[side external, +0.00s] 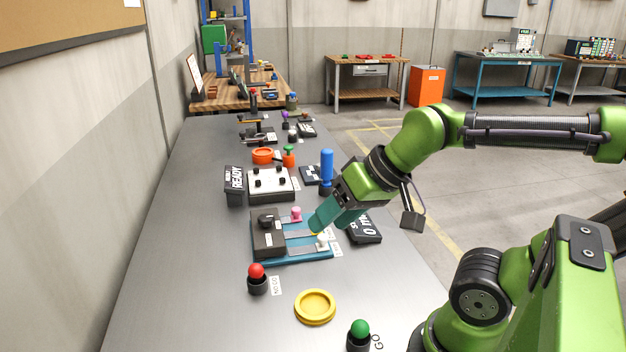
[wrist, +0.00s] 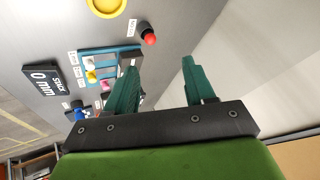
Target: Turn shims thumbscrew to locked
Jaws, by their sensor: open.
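A blue base plate (side external: 318,255) with a dark block (side external: 265,240) on its left carries small coloured knobs. A pink knob (side external: 296,213) is at its far side and a white knob (side external: 322,241) at its near side. In the wrist view the white knob (wrist: 89,63) and a yellow knob (wrist: 91,76) show beside small labels too small to read. I cannot tell which knob is the shims thumbscrew. My gripper (side external: 328,222) has teal fingers, open and empty, above the plate's right side. In the wrist view my gripper (wrist: 164,60) has the knobs left of both fingers.
A black display reading 0 mm (side external: 365,230) stands right of the plate. A red button (side external: 257,278), a yellow dish (side external: 315,306) and a green button (side external: 359,334) are nearer. A READY sign (side external: 235,186), a switch box (side external: 271,186) and a blue handle (side external: 326,168) are farther. The left tabletop is clear.

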